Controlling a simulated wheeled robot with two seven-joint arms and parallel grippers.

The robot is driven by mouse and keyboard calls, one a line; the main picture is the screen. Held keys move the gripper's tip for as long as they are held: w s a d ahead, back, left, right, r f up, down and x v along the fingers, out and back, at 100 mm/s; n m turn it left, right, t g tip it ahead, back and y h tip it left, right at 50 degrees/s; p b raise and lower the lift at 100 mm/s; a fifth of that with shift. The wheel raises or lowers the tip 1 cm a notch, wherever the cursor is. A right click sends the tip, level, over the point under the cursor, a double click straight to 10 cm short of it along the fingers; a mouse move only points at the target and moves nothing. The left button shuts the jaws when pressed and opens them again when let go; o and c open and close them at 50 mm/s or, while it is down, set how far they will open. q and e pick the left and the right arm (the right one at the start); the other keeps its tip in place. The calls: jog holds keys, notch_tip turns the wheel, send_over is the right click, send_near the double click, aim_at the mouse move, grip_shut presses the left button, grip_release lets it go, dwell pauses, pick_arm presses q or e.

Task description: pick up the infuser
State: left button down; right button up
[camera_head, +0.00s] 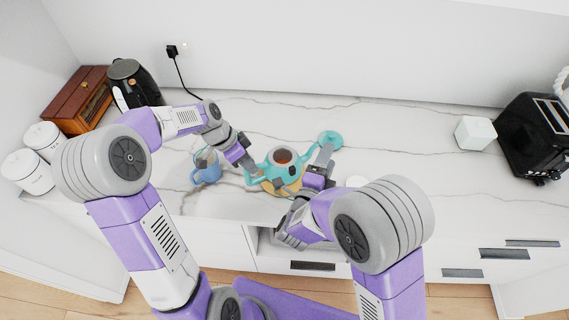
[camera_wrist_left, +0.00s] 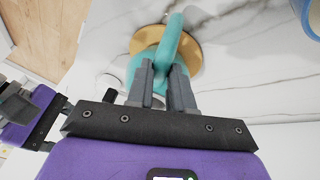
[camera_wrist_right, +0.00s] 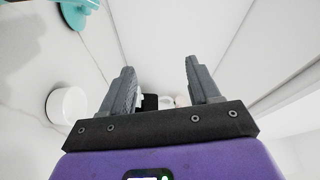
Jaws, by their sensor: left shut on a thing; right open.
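A teal teapot (camera_head: 267,170) with brown tea in its open top sits on a round wooden trivet (camera_head: 297,188). My left gripper (camera_head: 247,170) is shut on the teapot's handle; the handle (camera_wrist_left: 173,40) also shows in the left wrist view. The teal lid (camera_head: 330,138) lies on the counter behind and right of the pot. My right gripper (camera_wrist_right: 160,85) is open and empty. Small black and white things (camera_wrist_right: 150,102) show far off between its fingers, too small to name. I cannot make out the infuser for certain in any view.
A blue mug (camera_head: 207,170) stands left of the teapot. A small white round container (camera_head: 357,182) is on the counter to the right. An open drawer (camera_head: 320,254) sticks out at the counter's front, partly hidden by my right arm. The counter's right half is mostly clear.

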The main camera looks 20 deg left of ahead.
jog(key=s+a+m+y, duration=0.1)
jog(key=s+a, duration=0.7)
jog(key=s, duration=0.1)
send_near(293, 173)
jog(key=w, duration=0.2)
jog(key=shift+w+d, duration=0.2)
jog(key=shift+w, duration=1.65)
jog(key=shift+w+d, duration=0.2)
jog(key=shift+w, duration=1.7)
jog(key=c, duration=1.1)
